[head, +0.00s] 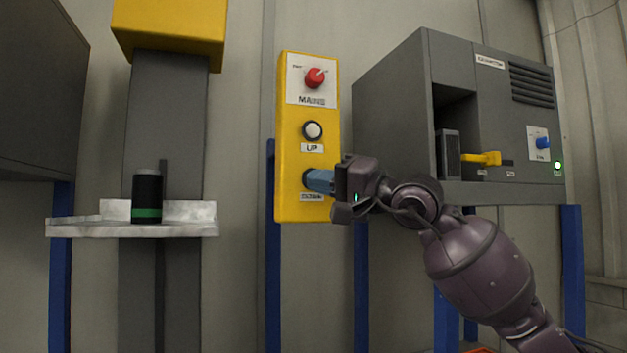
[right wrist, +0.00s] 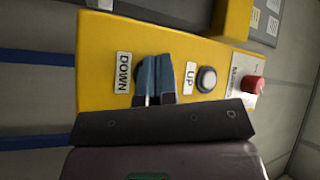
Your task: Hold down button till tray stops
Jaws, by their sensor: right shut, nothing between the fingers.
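A yellow control panel (head: 291,144) has a red MAINS knob (head: 315,77) at the top, a white UP button (head: 312,130) in the middle and a lower button beside the DOWN label (right wrist: 123,72). My right gripper (head: 308,180) is shut and empty, its blue fingertips at the lower button and hiding most of it. In the right wrist view the fingertips (right wrist: 154,62) lie between the DOWN label and the UP button (right wrist: 206,79). Whether the button is pressed in cannot be told. The metal tray (head: 90,229) is on the grey column at left and carries a dark cylinder with a green band (head: 146,197).
A grey machine (head: 400,95) stands right of the panel, with a yellow handle (head: 482,158), a blue knob (head: 543,143) and a lit green lamp (head: 558,165). A yellow block (head: 170,30) tops the tray's column (head: 165,110). A dark box (head: 40,90) is at far left.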

